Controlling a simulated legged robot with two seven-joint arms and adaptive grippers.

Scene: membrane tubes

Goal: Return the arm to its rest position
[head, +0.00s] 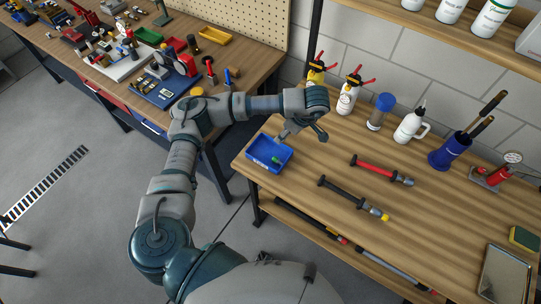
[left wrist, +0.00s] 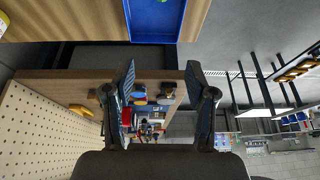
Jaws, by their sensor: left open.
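My right gripper is in neither view.
A red tube (head: 376,169) and a black tube (head: 345,195) lie on the table (head: 310,165). Spray bottles, a white jug (head: 410,125) and a blue pot (head: 446,152) stand along its back. A cluttered workbench (head: 240,62) is at upper left.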

